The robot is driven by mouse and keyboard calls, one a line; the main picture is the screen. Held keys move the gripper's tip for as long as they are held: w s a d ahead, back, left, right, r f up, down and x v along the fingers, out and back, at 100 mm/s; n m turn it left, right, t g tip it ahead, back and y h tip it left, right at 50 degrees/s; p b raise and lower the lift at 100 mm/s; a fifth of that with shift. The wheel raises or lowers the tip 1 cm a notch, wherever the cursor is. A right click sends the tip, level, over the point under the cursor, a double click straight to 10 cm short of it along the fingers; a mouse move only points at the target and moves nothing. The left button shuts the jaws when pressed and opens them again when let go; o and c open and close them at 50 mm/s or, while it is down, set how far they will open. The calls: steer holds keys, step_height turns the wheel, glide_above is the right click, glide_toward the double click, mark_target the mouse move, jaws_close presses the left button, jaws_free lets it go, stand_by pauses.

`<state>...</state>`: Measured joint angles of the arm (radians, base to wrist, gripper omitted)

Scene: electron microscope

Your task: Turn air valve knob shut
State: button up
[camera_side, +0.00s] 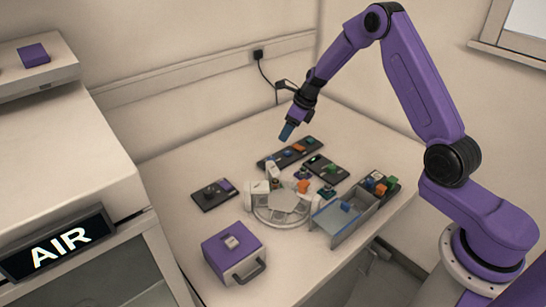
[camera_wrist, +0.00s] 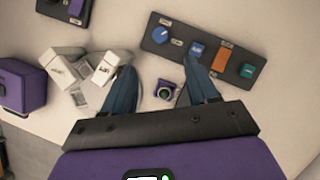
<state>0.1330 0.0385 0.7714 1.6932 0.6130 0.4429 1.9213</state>
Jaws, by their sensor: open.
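My gripper (camera_side: 287,131) hangs above the table with its blue fingers pointing down, over the back control panel. The labels are too small to read, so I cannot tell which is the air valve knob.
A round white stage (camera_side: 283,207) stands mid-table, with a clear-walled tray (camera_side: 340,220) to its right. A second dark panel (camera_side: 325,168), a black pad (camera_side: 212,196) and a purple box (camera_side: 232,254) lie around it. An AIR sign (camera_side: 58,246) is at left.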

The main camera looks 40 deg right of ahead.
steer(key=x, duration=1.3)
steer(key=shift+w+a+f, duration=0.1)
steer(key=shift+w+f, duration=0.1)
steer(key=shift+f, duration=0.05)
steer(key=c, duration=1.1)
